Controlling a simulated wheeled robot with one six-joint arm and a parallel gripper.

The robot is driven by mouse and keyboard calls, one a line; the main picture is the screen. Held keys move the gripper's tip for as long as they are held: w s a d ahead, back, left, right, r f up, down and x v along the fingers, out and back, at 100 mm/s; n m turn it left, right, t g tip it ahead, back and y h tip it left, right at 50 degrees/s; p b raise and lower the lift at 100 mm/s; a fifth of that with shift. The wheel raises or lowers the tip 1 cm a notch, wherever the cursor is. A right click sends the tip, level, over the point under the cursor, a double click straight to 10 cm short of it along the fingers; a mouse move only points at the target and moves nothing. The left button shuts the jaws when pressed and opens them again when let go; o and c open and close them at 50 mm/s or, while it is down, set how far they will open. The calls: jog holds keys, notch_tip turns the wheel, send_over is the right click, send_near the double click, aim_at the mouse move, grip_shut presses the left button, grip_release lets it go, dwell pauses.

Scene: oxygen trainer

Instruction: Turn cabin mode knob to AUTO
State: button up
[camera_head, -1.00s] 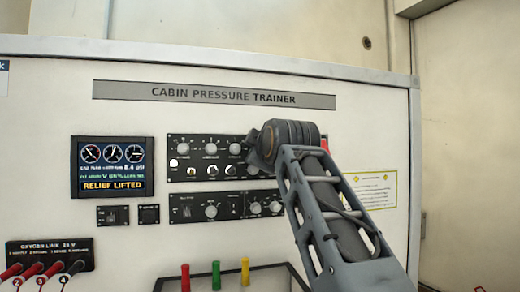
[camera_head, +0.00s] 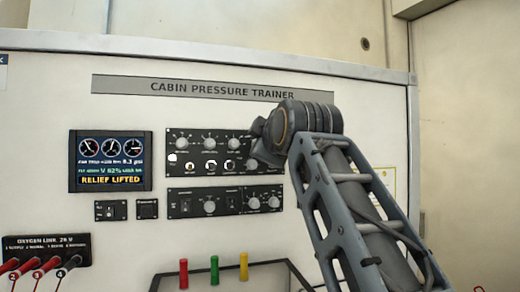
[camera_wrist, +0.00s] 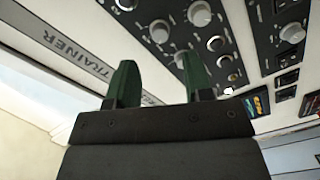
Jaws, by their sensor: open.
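The upper control panel (camera_head: 200,176) carries a row of grey round knobs (camera_head: 209,143) above a row of small toggles. The lower panel (camera_head: 228,190) has a larger knob (camera_head: 210,207) and two more at its right. The lettering is too small to tell which knob is cabin mode or where it points. My gripper (camera_wrist: 160,76) shows two green fingers, apart and empty, in the wrist view. Panel knobs (camera_wrist: 199,13) appear beyond and beside the fingers there; no contact is visible. In the head view my wrist covers the upper panel's right end and the fingers are hidden.
A display (camera_head: 110,161) at left reads RELIEF LIFTED. Small switch boxes (camera_head: 111,210) sit below it. An oxygen link box (camera_head: 46,252) with red and black plugs is at lower left. Red, green and yellow upright pieces (camera_head: 214,270) stand at the bottom.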

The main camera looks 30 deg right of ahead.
jog(key=b+v, duration=0.1)
jog(key=v, duration=0.7)
dwell(0.5)
